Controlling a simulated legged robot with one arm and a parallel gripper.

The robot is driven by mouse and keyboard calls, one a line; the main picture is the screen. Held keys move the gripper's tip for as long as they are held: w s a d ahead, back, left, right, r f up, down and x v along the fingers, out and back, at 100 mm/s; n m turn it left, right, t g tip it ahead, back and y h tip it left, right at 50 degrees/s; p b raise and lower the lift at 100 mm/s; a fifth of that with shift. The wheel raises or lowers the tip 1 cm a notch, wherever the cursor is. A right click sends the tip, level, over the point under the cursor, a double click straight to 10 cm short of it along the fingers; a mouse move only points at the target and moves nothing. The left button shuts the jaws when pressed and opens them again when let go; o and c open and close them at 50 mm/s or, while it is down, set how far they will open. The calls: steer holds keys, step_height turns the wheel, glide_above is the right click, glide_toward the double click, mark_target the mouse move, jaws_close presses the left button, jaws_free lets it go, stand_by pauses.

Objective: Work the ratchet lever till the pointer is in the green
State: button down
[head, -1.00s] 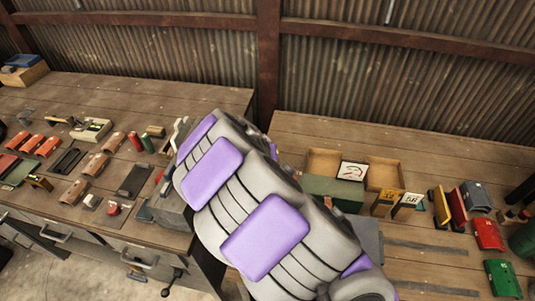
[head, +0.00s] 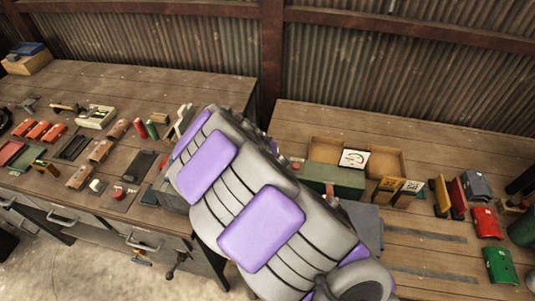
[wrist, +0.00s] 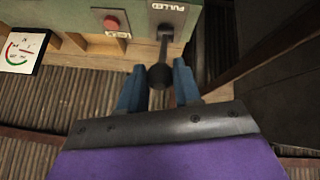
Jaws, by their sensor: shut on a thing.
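A grey-green ratchet box (wrist: 95,20) fills the top of the wrist view. Its dark lever (wrist: 164,45) ends in a round black knob (wrist: 160,76), near a "PULLED" label (wrist: 168,7). My gripper (wrist: 158,68) has its blue fingers on either side of the knob and is shut on it. The white gauge (wrist: 22,50) shows a green arc and red marks at the left edge; its pointer is too small to read surely. In the head view the green box (head: 335,180) and gauge (head: 354,158) show beyond my arm, which hides the gripper and most of the lever.
A red button (wrist: 111,23) sits on the box beside the lever. An open wooden tray (head: 388,163) lies behind the box. Red (head: 487,223) and green (head: 502,265) containers stand right. The left bench (head: 160,95) holds several small parts. A corrugated wall closes the back.

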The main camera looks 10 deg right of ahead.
steer(key=c, duration=1.2)
jaws_free()
steer(key=shift+f, duration=0.1)
steer(key=o, duration=0.4)
steer(key=shift+a, duration=0.15)
steer(key=shift+r, duration=0.3)
steer(key=p+v, duration=0.3)
steer(key=v, duration=1.4)
steer(key=shift+a+f, duration=0.15)
